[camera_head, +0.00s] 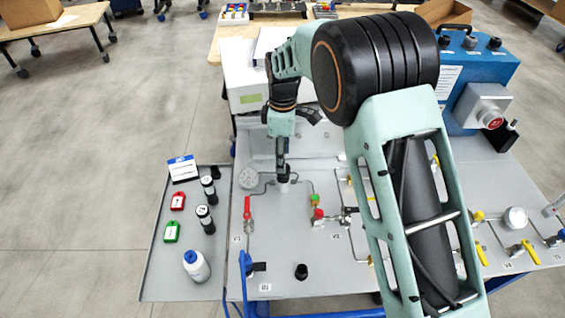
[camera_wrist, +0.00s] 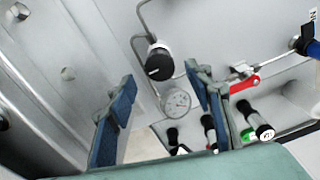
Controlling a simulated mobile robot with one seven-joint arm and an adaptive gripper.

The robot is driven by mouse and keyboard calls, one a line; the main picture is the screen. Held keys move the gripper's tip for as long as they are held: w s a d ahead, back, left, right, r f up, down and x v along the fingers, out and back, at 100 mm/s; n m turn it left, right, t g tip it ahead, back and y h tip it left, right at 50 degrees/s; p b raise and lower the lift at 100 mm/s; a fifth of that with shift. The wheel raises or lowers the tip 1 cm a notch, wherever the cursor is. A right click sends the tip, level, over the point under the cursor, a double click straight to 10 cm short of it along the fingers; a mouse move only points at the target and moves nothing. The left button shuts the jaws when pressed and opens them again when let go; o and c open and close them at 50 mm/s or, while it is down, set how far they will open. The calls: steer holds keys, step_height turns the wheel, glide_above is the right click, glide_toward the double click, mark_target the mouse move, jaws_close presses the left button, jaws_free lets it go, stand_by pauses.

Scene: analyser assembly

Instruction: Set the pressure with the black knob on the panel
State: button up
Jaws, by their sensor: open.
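The black knob (camera_wrist: 158,62) on the grey panel (camera_head: 335,285) has a white mark and a silver base in the wrist view. It shows just past the tips of my gripper (camera_wrist: 160,80), which is open with its blue-padded fingers apart and nothing between them. In the head view my gripper (camera_head: 281,166) points down over the knob's fitting (camera_head: 285,187) and hides most of it. I cannot tell how small the gap is. A round white pressure gauge (camera_head: 248,178) stands left of the knob; it also shows in the wrist view (camera_wrist: 175,98).
A red-handled valve (camera_head: 247,208) and pipes with red and green fittings (camera_head: 317,205) stand near the knob. A side tray (camera_head: 155,270) holds black cylinders, tags and a white bottle (camera_head: 196,266). A blue box (camera_head: 490,68) stands at the back right.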

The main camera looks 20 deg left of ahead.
steer(key=shift+f, duration=1.95)
steer(key=c, duration=1.2)
